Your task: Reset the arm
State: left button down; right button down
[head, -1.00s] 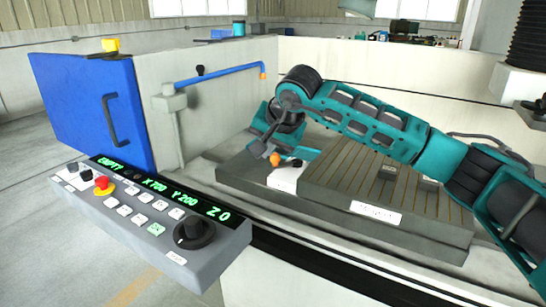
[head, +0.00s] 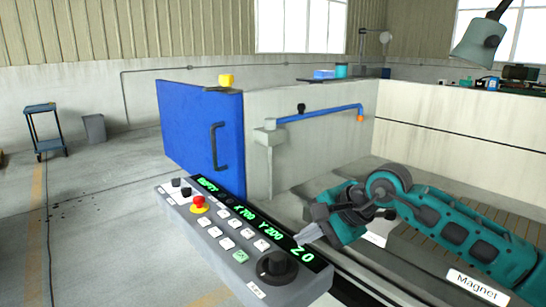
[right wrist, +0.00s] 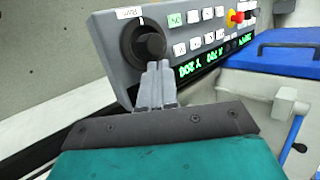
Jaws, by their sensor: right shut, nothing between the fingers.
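My right arm, teal and dark grey, comes in from the right in the head view. Its gripper (head: 312,228) is shut and empty, just right of the control panel (head: 222,238). In the right wrist view the shut fingers (right wrist: 156,88) point toward the panel's black knob (right wrist: 148,42). I cannot tell whether they touch the panel. The knob also shows in the head view (head: 277,267). The panel display (head: 258,216) has green text, partly reading Y200 and Z0. My left gripper is not in view.
A blue door (head: 200,125) with a dark handle stands behind the panel. A blue pipe (head: 320,113) runs along the machine wall. A grooved plate (head: 412,236) labelled Magnet lies under my right arm. A cart (head: 44,130) stands on open floor at the left.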

jog(key=s+a+r+m+t+y+p, duration=0.1)
jog(key=s+a+r+m+y+p, duration=0.1)
jog(key=s+a+m+y, duration=1.1)
jog(key=w+d+f+m+t+h+p, duration=0.1)
jog(key=d+f+m+t+h, duration=0.5)
jog(key=m, duration=1)
jog(key=w+d+f+m+t+h+p, duration=0.1)
jog(key=d+f+m+t+h, duration=0.65)
jog(key=m, duration=0.95)
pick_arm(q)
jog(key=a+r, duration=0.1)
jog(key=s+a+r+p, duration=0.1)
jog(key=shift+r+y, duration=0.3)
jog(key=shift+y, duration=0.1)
pick_arm(e)
jog(key=s+d+f+m+g+h, duration=0.4)
jog(key=s+d+f+m+g, duration=0.4)
jog(key=s+f+m, duration=0.3)
jog(key=s+d+m, duration=0.1)
jog(key=s+m, duration=0.1)
jog(key=shift+f+m, duration=0.15)
jog(key=shift+m, duration=0.25)
jog(key=shift+h, duration=0.25)
